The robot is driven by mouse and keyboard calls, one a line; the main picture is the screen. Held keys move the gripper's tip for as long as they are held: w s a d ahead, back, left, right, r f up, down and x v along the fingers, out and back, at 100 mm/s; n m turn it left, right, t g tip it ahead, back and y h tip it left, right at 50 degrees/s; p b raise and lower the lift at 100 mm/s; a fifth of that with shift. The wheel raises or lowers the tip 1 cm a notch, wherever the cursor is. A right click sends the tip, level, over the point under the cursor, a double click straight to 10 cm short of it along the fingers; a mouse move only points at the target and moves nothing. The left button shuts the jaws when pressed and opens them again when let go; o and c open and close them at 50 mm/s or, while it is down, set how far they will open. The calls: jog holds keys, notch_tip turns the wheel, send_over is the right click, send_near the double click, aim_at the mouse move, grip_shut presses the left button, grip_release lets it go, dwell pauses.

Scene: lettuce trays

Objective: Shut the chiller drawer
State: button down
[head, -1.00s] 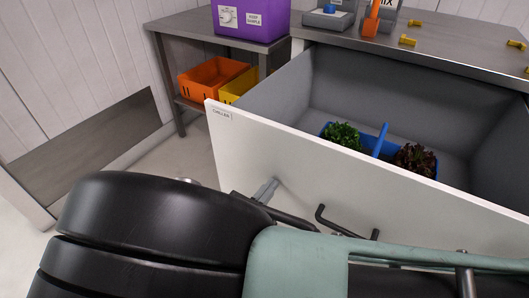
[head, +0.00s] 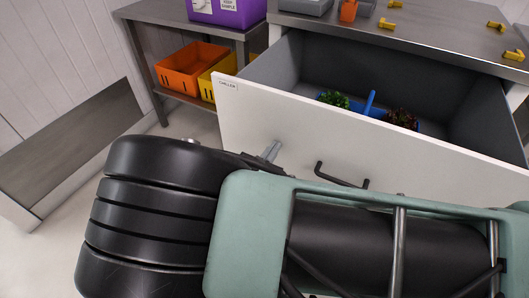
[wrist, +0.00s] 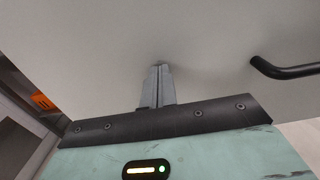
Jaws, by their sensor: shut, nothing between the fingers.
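My arm hides the lower front.
Inside the drawer a blue carrier (head: 370,103) holds green and dark red lettuce. An orange crate (head: 190,69) and a yellow crate (head: 212,84) stand on a shelf at the left, under a purple box (head: 226,10). Yellow clips (head: 387,25) lie on the counter.

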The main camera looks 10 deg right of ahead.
jog(key=x, duration=3.5)
jog(key=shift+w+d, duration=0.25)
jog(key=shift+w, duration=0.05)
jog(key=shift+r, duration=0.2)
